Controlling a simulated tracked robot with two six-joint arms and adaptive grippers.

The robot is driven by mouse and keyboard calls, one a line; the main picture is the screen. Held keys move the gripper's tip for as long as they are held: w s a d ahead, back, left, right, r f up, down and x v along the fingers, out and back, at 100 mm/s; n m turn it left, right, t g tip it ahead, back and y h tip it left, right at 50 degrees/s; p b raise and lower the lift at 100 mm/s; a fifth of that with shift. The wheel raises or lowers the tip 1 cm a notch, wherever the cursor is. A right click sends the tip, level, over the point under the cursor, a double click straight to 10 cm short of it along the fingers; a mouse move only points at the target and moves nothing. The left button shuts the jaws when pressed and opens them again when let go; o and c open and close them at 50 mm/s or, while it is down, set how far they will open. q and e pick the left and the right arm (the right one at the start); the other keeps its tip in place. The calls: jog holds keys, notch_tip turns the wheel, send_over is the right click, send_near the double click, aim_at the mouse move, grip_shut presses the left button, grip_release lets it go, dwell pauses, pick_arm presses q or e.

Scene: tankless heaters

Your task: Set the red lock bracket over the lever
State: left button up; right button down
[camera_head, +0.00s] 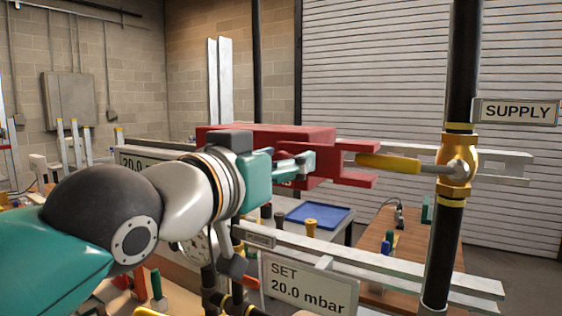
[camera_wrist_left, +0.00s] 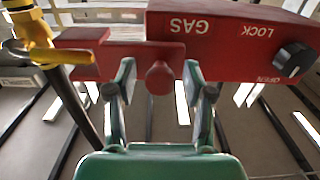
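The red lock bracket (camera_head: 360,146) is a two-pronged fork at the right end of a red housing (camera_head: 265,135). In the head view, the tip of the yellow lever (camera_head: 390,162) appears between its prongs; whether they touch is unclear. The lever runs level to a brass valve (camera_head: 457,165). In the left wrist view, the bracket (camera_wrist_left: 110,55) has a round red knob (camera_wrist_left: 158,78). My left gripper (camera_wrist_left: 158,72) has one finger on each side of this knob, with visible gaps. It also shows in the head view (camera_head: 300,163). My right gripper is out of view.
The housing carries a black dial (camera_wrist_left: 295,58) marked LOCK and OPEN. A black vertical pipe (camera_head: 443,240) stands at the right. A pale rail (camera_head: 370,260) and a SET sign (camera_head: 308,288) lie below. A blue tray (camera_head: 318,214) is behind.

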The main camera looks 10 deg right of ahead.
pick_arm(q)
jog(key=v, duration=1.2)
